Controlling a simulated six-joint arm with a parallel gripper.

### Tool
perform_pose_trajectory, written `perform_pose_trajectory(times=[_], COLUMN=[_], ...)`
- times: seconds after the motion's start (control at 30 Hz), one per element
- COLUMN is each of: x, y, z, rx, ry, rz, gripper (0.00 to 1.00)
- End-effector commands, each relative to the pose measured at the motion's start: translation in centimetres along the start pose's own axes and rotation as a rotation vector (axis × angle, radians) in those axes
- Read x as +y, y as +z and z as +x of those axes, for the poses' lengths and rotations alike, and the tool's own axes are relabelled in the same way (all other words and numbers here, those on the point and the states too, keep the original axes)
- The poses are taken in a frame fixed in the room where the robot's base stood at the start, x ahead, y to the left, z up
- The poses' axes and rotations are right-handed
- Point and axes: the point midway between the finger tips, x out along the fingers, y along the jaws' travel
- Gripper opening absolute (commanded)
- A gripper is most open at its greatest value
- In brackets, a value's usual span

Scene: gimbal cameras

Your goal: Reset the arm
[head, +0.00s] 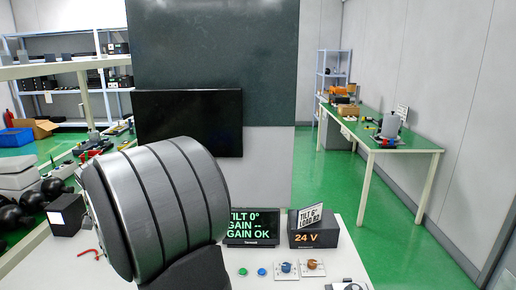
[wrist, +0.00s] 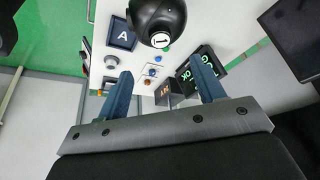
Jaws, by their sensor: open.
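My gripper (wrist: 161,68) shows in the wrist view. Its two blue fingers stand wide apart with nothing held between them. Beyond the fingers lies the white bench top (wrist: 135,65), seen from above. A black ball-shaped camera (wrist: 160,20) with a white label reading 1 is at the top of that view, apart from the fingers. A tile marked A (wrist: 122,36) lies to its left. My gripper's fingers are not visible in the head view.
On the bench are a display (head: 253,228) reading "TILT 0°" and "GAIN OK", a dark 24 V box (head: 313,238) with a sign on top, a green button (head: 242,272), a blue button (head: 262,271) and two knobs (head: 286,268). A green-topped table (head: 400,144) stands at the right.

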Motion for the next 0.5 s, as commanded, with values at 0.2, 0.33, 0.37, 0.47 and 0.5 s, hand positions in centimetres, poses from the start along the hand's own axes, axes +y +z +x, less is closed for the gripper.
perform_pose_trajectory(times=[0.2,0.33,0.37,0.47,0.5], x=[0.1,0.1,0.1,0.1,0.0], y=[0.0,0.0,0.0,0.0,0.0], z=[4.6,7.1,7.7,9.2,9.8], rx=[0.0,-0.001,-0.001,-0.001,0.0], ry=[0.004,0.003,0.004,0.003,0.002], rz=[0.001,0.0,0.0,0.0,0.0], gripper=[0.62,0.62,0.62,0.62,0.62])
